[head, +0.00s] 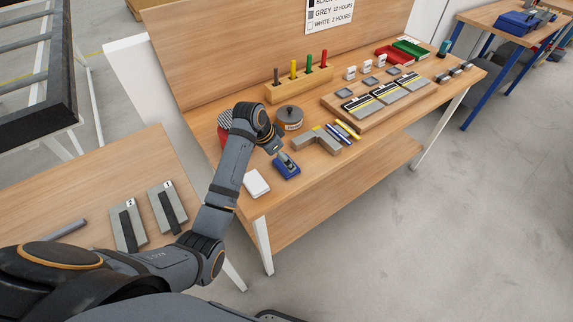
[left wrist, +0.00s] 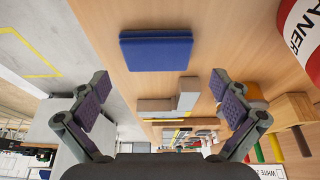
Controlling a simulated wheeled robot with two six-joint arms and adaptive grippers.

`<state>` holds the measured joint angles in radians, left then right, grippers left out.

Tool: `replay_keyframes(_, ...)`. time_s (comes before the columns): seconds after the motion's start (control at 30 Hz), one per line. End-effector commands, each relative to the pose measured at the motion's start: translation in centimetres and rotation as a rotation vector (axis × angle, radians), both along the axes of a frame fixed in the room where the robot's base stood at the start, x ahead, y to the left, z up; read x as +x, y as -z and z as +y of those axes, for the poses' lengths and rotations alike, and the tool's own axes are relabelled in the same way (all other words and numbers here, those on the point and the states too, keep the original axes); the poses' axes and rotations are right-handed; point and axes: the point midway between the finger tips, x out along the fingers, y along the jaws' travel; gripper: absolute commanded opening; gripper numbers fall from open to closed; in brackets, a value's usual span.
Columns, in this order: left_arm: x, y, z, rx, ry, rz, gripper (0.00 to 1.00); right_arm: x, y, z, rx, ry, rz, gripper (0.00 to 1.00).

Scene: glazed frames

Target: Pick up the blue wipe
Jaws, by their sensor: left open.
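The blue wipe (head: 291,172) is a flat, folded blue pad lying near the front edge of the wooden bench. In the left wrist view the wipe (left wrist: 156,52) lies flat, beyond my fingertips and apart from them. My left gripper (head: 274,146) is over the bench, just behind the wipe, and a finger partly covers the wipe in the head view. In the left wrist view the left gripper (left wrist: 160,86) is open, with nothing between its fingers. My right gripper is not in view.
A grey L-shaped block (head: 325,141), a white pad (head: 256,184) and a round tin (head: 290,118) are near the wipe. A red and white cleaner can (left wrist: 304,35) is close by, mostly behind my arm in the head view. A pen rack (head: 299,84) stands behind.

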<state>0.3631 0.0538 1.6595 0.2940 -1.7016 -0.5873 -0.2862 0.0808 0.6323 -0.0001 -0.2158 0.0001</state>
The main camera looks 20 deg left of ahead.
Motion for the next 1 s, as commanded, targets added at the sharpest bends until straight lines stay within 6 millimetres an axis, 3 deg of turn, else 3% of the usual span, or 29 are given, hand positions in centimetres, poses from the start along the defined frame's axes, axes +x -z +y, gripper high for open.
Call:
replay_keyframes(0.03, 0.0, 0.6, -0.4, -0.002, 0.000, 0.006, 1.00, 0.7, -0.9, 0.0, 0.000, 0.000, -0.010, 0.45)
replay_keyframes(0.13, 0.4, 2.3, -0.8, -0.002, 0.001, 0.004, 1.00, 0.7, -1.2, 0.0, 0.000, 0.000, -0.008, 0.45)
replay_keyframes(0.33, 0.9, 3.7, -1.1, 0.000, 0.001, 0.000, 1.00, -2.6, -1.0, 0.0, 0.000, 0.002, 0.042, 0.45)
replay_keyframes(0.47, 0.9, 3.7, -1.0, 0.000, 0.001, 0.000, 1.00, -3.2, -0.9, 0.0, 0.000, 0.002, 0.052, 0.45)
replay_keyframes(0.77, 0.9, 3.7, -1.0, 0.000, 0.000, 0.000, 0.63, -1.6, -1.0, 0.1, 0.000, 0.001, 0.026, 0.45)
replay_keyframes(1.0, 0.9, 3.6, -1.0, 0.000, 0.000, 0.000, 0.62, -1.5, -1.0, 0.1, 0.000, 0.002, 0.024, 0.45)
